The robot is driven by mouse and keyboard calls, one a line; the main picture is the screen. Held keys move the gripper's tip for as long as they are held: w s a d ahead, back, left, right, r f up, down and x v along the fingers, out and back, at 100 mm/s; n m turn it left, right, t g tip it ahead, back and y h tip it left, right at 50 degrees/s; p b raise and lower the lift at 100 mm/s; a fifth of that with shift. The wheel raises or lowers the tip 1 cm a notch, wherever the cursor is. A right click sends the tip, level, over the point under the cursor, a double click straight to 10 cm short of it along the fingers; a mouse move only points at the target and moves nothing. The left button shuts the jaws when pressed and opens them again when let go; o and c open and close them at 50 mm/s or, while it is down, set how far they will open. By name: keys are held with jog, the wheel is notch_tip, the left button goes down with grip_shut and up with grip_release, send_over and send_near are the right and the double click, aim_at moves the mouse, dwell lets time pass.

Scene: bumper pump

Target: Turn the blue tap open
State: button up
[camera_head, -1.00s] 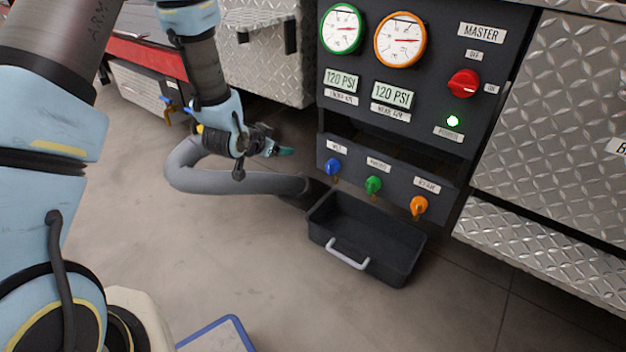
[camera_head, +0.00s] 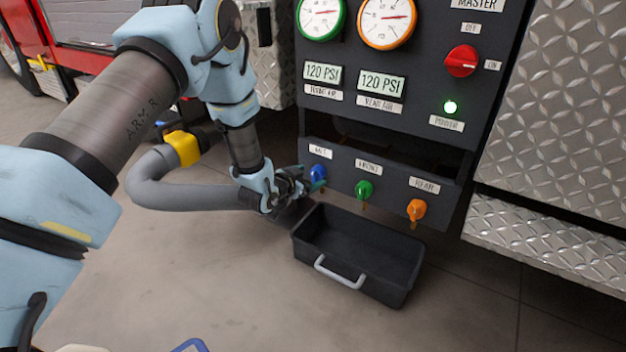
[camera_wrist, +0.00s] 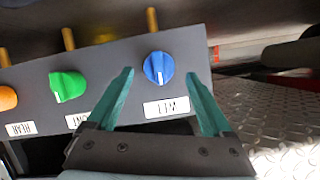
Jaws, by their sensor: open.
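The blue tap (camera_head: 318,173) is a round knob on the dark panel, under a small white label, leftmost of three taps. My gripper (camera_head: 312,180) is right beside the blue tap in the head view. In the wrist view my open, empty gripper (camera_wrist: 161,76) has one teal finger on each side of the tap. Gaps show between the fingers and the knob. Whether the fingertips reach to the knob's depth I cannot tell.
A green tap (camera_head: 364,190) and an orange tap (camera_head: 416,209) are to the right on the same panel. A black tray (camera_head: 300,250) with a grey handle lies on the floor below. A grey hose (camera_head: 150,190) is behind my arm. A red switch (camera_head: 461,61) sits higher.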

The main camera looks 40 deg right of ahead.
aim_at(313, 175)
jog(key=shift+b+x, duration=0.3)
jog(key=shift+x, duration=1.2)
jog(key=shift+c, duration=0.2)
grip_shut()
